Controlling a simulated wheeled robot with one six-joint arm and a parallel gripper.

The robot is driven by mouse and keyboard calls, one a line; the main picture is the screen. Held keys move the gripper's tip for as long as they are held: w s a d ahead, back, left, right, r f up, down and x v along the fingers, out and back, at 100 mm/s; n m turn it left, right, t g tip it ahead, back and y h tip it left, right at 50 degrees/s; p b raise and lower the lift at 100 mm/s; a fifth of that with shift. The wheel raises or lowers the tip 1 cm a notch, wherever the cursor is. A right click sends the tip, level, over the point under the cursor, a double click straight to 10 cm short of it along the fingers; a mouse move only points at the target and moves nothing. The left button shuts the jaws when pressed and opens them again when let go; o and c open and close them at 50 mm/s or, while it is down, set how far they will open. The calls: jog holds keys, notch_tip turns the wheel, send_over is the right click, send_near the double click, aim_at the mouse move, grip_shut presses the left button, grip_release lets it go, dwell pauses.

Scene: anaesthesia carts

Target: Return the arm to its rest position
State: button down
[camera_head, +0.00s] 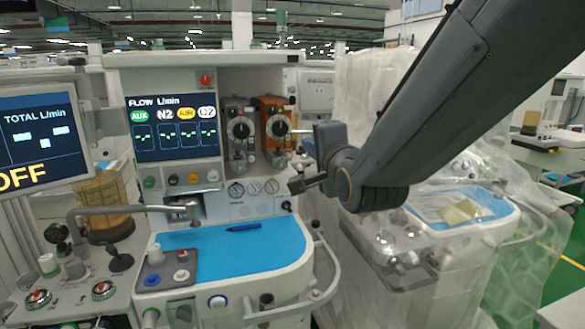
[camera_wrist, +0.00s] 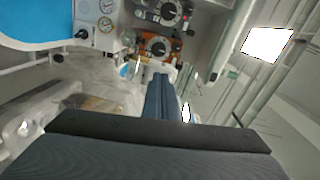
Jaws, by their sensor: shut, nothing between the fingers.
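My arm (camera_head: 470,90) reaches in from the upper right in the head view and bends at a dark wrist joint (camera_head: 375,190). The wrist is in front of the right side of the anaesthesia machine (camera_head: 255,73), at about the height of its gauges in the picture. My gripper (camera_wrist: 161,82) shows in the wrist view as two dark blue fingers lying together. It is shut and empty. The fingers point toward the machine's vaporizers, the orange one (camera_wrist: 154,47) and the grey one (camera_wrist: 160,14). I see no contact between gripper and machine.
A blue work surface (camera_head: 260,250) with a dark blue pen (camera_head: 244,227) lies below left of the wrist. A curved rail (camera_head: 333,275) edges it. A plastic-draped machine (camera_head: 360,85) stands behind my arm. A monitor (camera_head: 40,135) is at the left.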

jog(key=s+d+f+n+g+h, duration=0.2)
jog(key=s+d+f+n+g, duration=0.15)
jog(key=f, duration=0.55)
jog(key=s+d+f+n+g+h, duration=0.1)
jog(key=s+d+f+n+g, duration=0.3)
jog(key=f, duration=0.5)
jog(key=s+d+f+n+g, duration=0.3)
jog(key=s+d+f+g, duration=0.1)
jog(key=s, duration=0.3)
jog(key=s+d+f+n+g+h, duration=0.1)
jog(key=s+d+f+n+g, duration=0.2)
jog(key=s, duration=0.5)
notch_tip(320, 180, down, 3)
jog(key=shift+d+r+g, duration=0.1)
jog(key=shift+d+g, duration=0.4)
jog(key=shift+g, duration=0.25)
